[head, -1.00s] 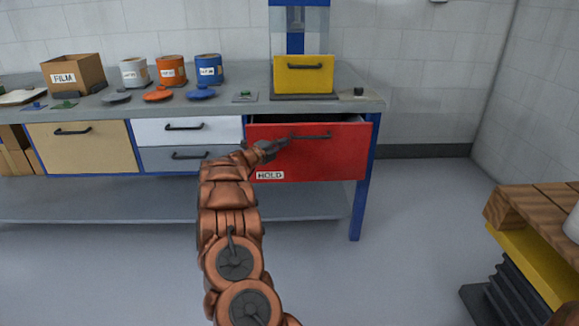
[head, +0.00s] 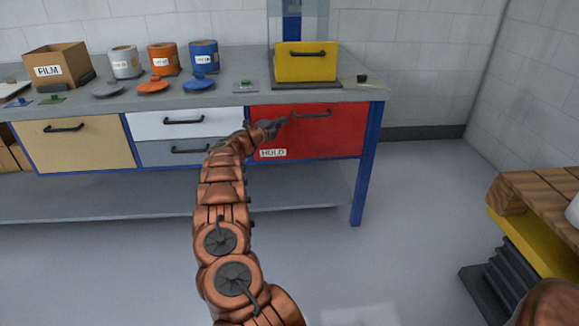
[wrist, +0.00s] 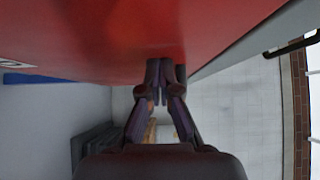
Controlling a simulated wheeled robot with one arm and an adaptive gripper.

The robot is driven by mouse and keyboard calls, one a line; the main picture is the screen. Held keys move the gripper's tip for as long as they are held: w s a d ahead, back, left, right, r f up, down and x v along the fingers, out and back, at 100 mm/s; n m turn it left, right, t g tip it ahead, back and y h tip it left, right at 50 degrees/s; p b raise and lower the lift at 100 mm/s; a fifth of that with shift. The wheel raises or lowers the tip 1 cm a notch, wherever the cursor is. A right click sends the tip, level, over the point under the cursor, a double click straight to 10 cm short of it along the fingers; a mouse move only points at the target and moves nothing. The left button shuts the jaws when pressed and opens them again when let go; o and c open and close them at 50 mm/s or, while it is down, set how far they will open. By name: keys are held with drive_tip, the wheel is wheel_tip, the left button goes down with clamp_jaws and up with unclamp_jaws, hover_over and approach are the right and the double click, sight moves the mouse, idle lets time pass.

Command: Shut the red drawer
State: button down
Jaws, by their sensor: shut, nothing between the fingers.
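The red drawer (head: 327,138) is at the right end of the bench, with a black bar handle and a "HOLD" label. Its front now sits flush under the benchtop, and no dark opening shows above it. In the wrist view the red front (wrist: 100,28) fills the top of the picture. My gripper (head: 282,123) is shut and empty, with its fingertips at the left part of the red front, left of the handle. In the wrist view the closed fingertips (wrist: 166,66) meet or almost meet the red surface; exact contact is hard to tell.
A yellow drawer box (head: 305,66) stands on the benchtop (head: 225,97) above the red drawer. Tins, loose lids and a film carton (head: 57,66) stand further left. Tan, white and grey drawers are left of the red one. A wooden pallet (head: 540,195) on a yellow lift is at right.

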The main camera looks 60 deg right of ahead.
drive_tip(key=shift+s+d+r, duration=0.2)
drive_tip(key=shift+d+r, duration=0.15)
drive_tip(key=shift+r, duration=0.5)
drive_tip(key=shift+s+a, duration=0.1)
drive_tip(key=a+f+b, duration=0.1)
drive_tip(key=a+b, duration=0.2)
drive_tip(key=a, duration=1)
drive_tip(key=shift+s+a+f, duration=0.25)
drive_tip(key=shift+s+a, duration=0.05)
drive_tip(key=shift+s, duration=0.05)
